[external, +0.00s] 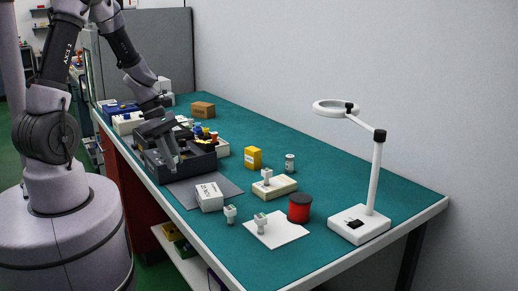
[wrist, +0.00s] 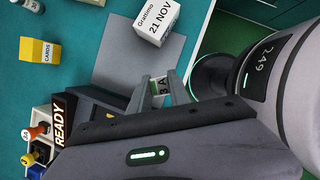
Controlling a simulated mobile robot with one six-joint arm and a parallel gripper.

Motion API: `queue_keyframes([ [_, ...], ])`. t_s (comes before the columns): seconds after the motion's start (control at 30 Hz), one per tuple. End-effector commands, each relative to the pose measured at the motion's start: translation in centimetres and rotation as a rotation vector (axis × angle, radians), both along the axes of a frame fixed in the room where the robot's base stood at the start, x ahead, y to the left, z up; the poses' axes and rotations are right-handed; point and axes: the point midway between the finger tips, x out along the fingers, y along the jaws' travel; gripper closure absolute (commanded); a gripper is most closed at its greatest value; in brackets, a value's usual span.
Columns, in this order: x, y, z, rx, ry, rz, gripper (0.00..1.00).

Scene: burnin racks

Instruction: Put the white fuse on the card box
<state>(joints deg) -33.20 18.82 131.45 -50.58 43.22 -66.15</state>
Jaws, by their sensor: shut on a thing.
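My gripper (wrist: 165,88) is shut on a small pale piece marked "3 A" with a green band, the white fuse (wrist: 159,91); only part of it shows between the fingers. In the external view my gripper (external: 172,162) is over the dark grey tray, and I cannot make out the fuse there. The card box is a small yellow box marked "CARDS" (wrist: 38,50), upper left in the wrist view. In the external view the yellow card box (external: 252,158) stands upright on the green bench, right of my gripper and apart from it.
The dark tray (external: 185,172) has a "READY" sign (wrist: 60,122) and coloured knobs beside it. A red spool (external: 300,209) and a ring lamp (external: 375,175) stand further right.

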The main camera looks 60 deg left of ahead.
Motion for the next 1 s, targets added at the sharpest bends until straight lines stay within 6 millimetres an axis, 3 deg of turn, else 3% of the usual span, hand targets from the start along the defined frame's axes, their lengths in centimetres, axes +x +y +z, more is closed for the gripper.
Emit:
queue_keyframes([
  [0.1, 6.0, 0.3, 1.8, 0.003, -0.007, 0.245, 1.0],
  [0.2, 9.7, 0.0, 3.2, 0.002, -0.006, 0.414, 1.0],
  [0.4, 13.5, -0.4, 5.0, 0.002, -0.002, 0.596, 1.0],
  [0.53, 15.7, -0.2, 4.9, 0.001, -0.002, 0.628, 1.0],
  [0.8, 24.7, 1.6, 3.6, 0.001, 0.002, 0.628, 1.0],
  [0.9, 27.3, 2.2, 3.5, 0.001, 0.001, 0.629, 1.0],
  [1.0, 28.7, 2.5, 3.6, 0.0, 0.003, 0.628, 1.0],
])
